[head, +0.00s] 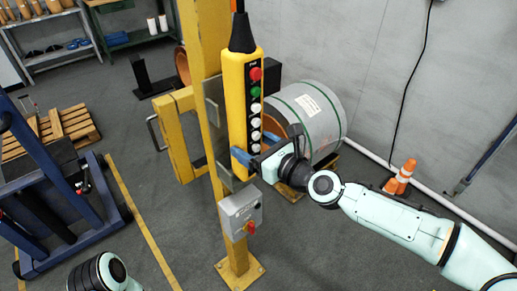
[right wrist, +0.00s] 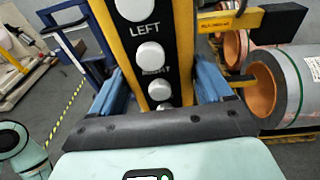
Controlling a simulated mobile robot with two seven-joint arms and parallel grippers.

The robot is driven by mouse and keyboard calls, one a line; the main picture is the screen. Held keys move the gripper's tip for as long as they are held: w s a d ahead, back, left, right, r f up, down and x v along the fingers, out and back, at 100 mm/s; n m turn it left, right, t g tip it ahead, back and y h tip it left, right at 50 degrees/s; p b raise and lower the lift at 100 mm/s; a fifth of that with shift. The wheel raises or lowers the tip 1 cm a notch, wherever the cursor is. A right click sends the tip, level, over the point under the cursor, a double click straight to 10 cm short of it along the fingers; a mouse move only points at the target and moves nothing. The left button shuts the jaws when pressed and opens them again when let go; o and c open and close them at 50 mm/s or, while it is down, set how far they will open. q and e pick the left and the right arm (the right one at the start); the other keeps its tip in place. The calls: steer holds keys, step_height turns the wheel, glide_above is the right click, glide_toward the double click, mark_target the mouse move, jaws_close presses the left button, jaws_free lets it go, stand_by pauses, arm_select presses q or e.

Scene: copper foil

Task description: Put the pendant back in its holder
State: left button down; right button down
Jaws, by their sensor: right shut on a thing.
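The pendant (head: 236,105) is a long yellow control box with a black face and a column of red, green and white buttons. It hangs upright from a black cable sleeve in front of the yellow post. My right gripper (head: 256,148) is shut on its lower part, with one blue finger on each side. In the right wrist view the pendant (right wrist: 152,50) stands between the two blue fingers (right wrist: 158,88). A grey metal plate (head: 213,103), possibly part of the holder, shows on the post just left of the pendant. The pendant hides what lies behind it. My left gripper is out of view.
The yellow post (head: 205,45) carries a grey switch box (head: 240,212) with a red knob below the pendant. A yellow frame (head: 180,140) adjoins it at left. A large coil (head: 308,115) lies behind my right gripper.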

steer(key=shift+w+a+r, duration=0.15)
steer(key=shift+w+a, duration=0.3)
steer(key=shift+w, duration=0.05)
steer(key=shift+w+a+f, duration=0.35)
steer(key=shift+w+f, duration=0.15)
steer(key=shift+f, duration=0.1)
steer(key=shift+w+a+f, duration=0.3)
steer(key=shift+w+f, duration=0.2)
steer(key=shift+f, duration=0.1)
steer(key=shift+f+b, duration=0.3)
steer(key=shift+f, duration=0.25)
